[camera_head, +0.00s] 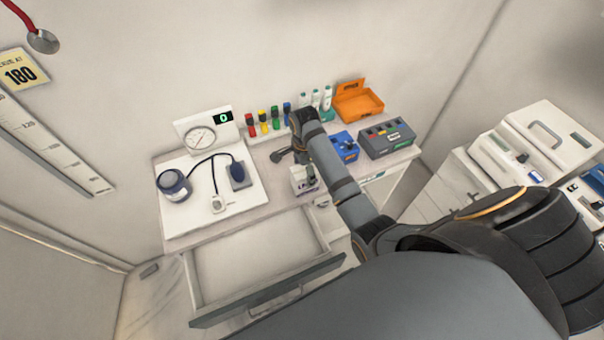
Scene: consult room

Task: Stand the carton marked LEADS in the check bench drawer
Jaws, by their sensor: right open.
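A small white carton (298,186) with dark lettering stands upright at the front edge of the check bench top. Its lettering is too small to read fully. My right gripper (294,167) is open, with its fingers at the top of this carton; I cannot tell if they touch it. My arm hides part of the carton's right side. The check bench drawer (327,258) is pulled out below the bench's front edge, and its visible inside is empty. My left gripper is not in view.
A white board (247,200) with a dial gauge, cuff and tubing fills the bench's left. A laden cabinet (455,178) is at right.

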